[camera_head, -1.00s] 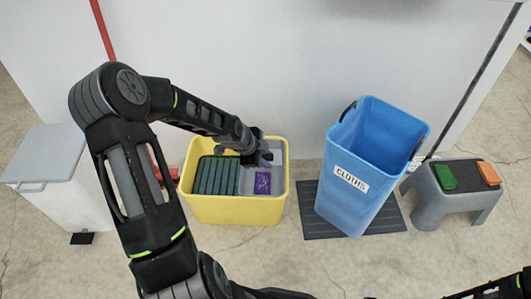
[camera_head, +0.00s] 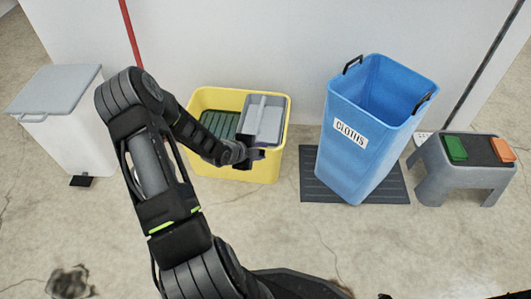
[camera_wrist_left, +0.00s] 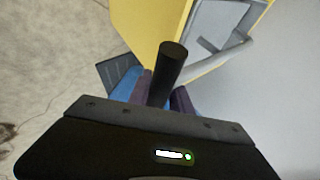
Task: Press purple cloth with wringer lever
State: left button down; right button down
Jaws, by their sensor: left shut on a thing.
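A yellow mop bucket (camera_head: 225,172) stands on the floor by the wall, with a dark green grooved board (camera_head: 219,123) at its left. The grey wringer press plate (camera_head: 263,118) now lies over the right part, and the purple cloth is hidden, seemingly under it. My left gripper (camera_head: 247,157) is low at the bucket's front right. In the left wrist view its fingers (camera_wrist_left: 163,98) are shut on the black lever handle (camera_wrist_left: 172,62), with the bucket (camera_wrist_left: 150,25) and grey wringer (camera_wrist_left: 215,30) beyond. My right gripper does not show.
A blue bin labelled CLOTHS (camera_head: 350,150) stands on a dark mat (camera_head: 318,188) right of the bucket. A grey stool (camera_head: 430,180) bears green (camera_head: 455,148) and orange (camera_head: 502,150) cloths. A white pedal bin (camera_head: 65,130) is at the left. Open floor lies in front.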

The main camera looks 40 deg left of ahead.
pick_arm(q)
jog(key=shift+a+r, duration=0.15)
jog(key=shift+a, duration=0.6)
jog(key=c, duration=1.2)
grip_release()
jog(key=shift+c, duration=0.2)
jog(key=p+v, duration=0.3)
jog(key=v, duration=0.4)
jog(key=shift+s+d+r+p, duration=0.2)
jog(key=shift+s+d+p, duration=0.05)
jog(key=shift+s+p, duration=0.15)
